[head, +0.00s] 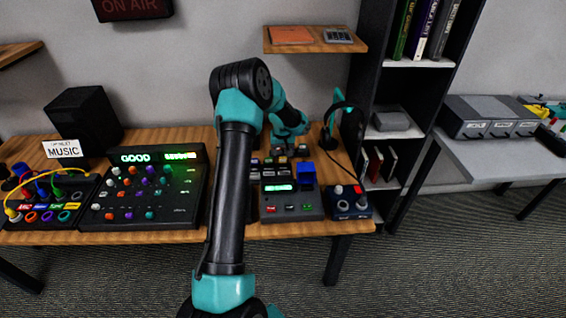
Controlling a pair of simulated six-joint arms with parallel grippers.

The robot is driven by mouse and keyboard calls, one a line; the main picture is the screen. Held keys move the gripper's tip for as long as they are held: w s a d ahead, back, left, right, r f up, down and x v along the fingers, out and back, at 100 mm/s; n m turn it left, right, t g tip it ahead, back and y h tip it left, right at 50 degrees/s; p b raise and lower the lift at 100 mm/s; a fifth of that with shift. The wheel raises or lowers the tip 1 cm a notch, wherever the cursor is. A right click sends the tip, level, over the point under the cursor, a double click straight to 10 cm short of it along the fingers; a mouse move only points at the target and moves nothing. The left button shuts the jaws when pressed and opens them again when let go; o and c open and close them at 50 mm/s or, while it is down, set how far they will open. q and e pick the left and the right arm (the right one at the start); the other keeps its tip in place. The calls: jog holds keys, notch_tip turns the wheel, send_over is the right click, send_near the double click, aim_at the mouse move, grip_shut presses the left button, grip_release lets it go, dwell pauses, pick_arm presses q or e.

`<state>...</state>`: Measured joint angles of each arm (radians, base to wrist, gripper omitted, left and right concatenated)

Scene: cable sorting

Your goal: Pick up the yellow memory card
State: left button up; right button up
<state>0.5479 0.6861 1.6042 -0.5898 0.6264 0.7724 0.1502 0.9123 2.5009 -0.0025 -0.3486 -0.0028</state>
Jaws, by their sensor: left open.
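I cannot make out a yellow memory card for certain in the head view. My left gripper (284,151) is over the back of the wooden desk, above a row of small dark items (279,159). It is open, and its fingertips are small and dark, so I cannot tell whether anything lies between them. My arm hides part of the desk. A grey device (291,207) with a lit green display and a blue block (305,173) at its back right stands in front of the gripper. My right gripper is not in view.
A mixer (145,200) with a "GOOD" display and a cable panel (42,215) with yellow cables are at left. A dark blue knob box (349,203) and headphones (340,118) are at right. A dark bookshelf (365,60) stands beside the desk; a side table (485,165) is further right.

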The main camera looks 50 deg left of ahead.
aim_at(283, 158)
pick_arm(q)
jog(key=shift+w+a+f, duration=0.15)
jog(key=shift+w+f, duration=0.05)
jog(key=shift+f, duration=1.1)
jog(key=shift+w+a+f, duration=0.1)
jog(key=shift+w+f, duration=0.05)
jog(key=shift+f, duration=1.1)
jog(key=c, duration=0.7)
jog(key=shift+r, duration=0.15)
notch_tip(283, 158, up, 10)
jog(key=shift+f, duration=0.15)
